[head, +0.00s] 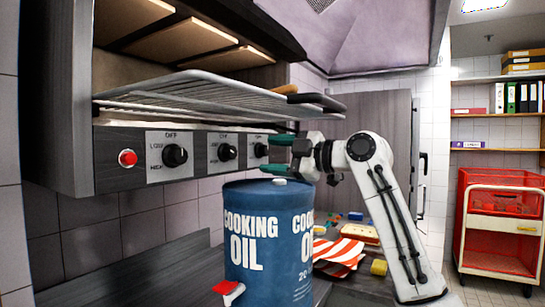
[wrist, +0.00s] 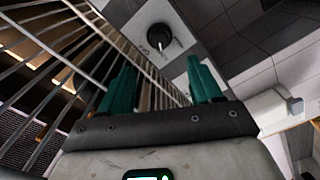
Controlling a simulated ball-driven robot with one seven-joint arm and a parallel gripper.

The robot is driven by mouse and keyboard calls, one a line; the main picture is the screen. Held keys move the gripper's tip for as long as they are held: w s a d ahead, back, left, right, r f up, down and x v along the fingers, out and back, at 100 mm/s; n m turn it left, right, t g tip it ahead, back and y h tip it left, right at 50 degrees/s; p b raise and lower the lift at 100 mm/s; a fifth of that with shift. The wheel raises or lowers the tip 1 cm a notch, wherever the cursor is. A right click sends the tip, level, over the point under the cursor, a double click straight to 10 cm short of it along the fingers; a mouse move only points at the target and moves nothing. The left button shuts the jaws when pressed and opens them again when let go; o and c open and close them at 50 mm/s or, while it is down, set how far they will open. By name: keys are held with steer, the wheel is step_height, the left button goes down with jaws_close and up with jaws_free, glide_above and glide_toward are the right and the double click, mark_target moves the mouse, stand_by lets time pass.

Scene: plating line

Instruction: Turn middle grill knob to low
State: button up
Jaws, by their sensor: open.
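The grill panel (head: 110,163) has a row of three black knobs on pale plates with printed labels. The middle knob (head: 227,152) sits between the left knob (head: 174,155) and the right knob (head: 260,150). The knobs' settings are too small to read. My gripper (head: 279,155) is open, green fingers pointing left, close to the right knob and right of the middle knob. In the wrist view, one black knob (wrist: 160,36) with a white mark stands beyond the open, empty fingers (wrist: 161,65); which knob it is I cannot tell.
A blue cooking oil drum (head: 253,240) stands just below my gripper. A wire rack (head: 205,95) juts out above the knobs. A red button (head: 127,158) is at the panel's left. Striped cloth (head: 340,252) lies on the counter behind. A red cart (head: 500,225) stands far right.

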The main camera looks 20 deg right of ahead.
steer(key=shift+f, duration=0.1)
steer(key=s+a+f+m+g+h, duration=0.1)
steer(key=s+f+m, duration=0.15)
steer(key=f, duration=0.95)
steer(key=s+a+f+m+g+h, duration=0.1)
steer(key=s+f+m+h, duration=0.15)
steer(key=f, duration=0.95)
steer(key=s+a+f+m+g+h, duration=0.1)
steer(key=s+f+m+g, duration=0.15)
steer(key=f, duration=0.85)
steer(key=s+f+m+g+h, duration=0.1)
steer(key=s+f+m, duration=0.2)
steer(key=s+f, duration=0.45)
steer(key=s+f+m+g+h, duration=0.1)
steer(key=s+f+m+g, duration=0.3)
steer(key=f, duration=0.6)
steer(key=s+d+f+m+g+h, duration=0.1)
steer(key=s+f, duration=0.3)
steer(key=s, duration=0.6)
steer(key=s+d+f+m+g+h, duration=0.1)
steer(key=s+f, duration=0.3)
steer(key=s, duration=0.7)
steer(key=s+d+f+m+g+h, duration=0.2)
steer(key=s+f+m, duration=0.1)
steer(key=s, duration=0.8)
steer(key=shift+f, duration=0.5)
